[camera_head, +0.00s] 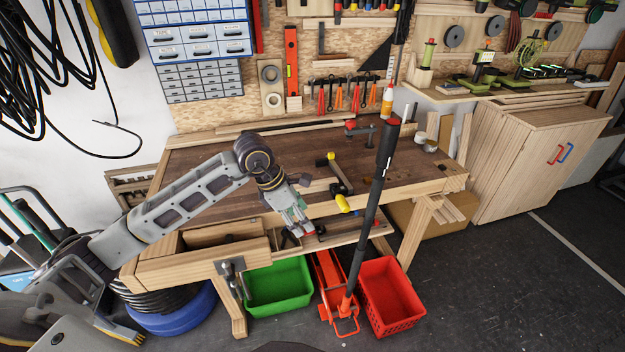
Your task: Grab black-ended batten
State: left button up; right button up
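A short pale batten (320,186) lies on the workbench just beyond my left gripper, with a dark piece at its left end. I cannot tell whether that dark piece is part of it. My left gripper (299,228) points down near the front edge of the bench, on the near side of this batten and apart from it. Its fingers are small and overlap dark and red items behind them, so their opening is unclear. My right gripper is not in view.
The wooden workbench (215,160) carries yellow-ended clamps (341,176) and a red-and-black clamp (362,130). A long black jack handle (372,205) rises in front of the bench's right part. A green bin (279,287) and a red crate (391,296) stand below.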

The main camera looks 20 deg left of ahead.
aim_at(322, 185)
jog(key=i+j, duration=0.25)
jog(key=i, duration=0.2)
jog(key=i+j, duration=0.3)
jog(key=i, duration=0.1)
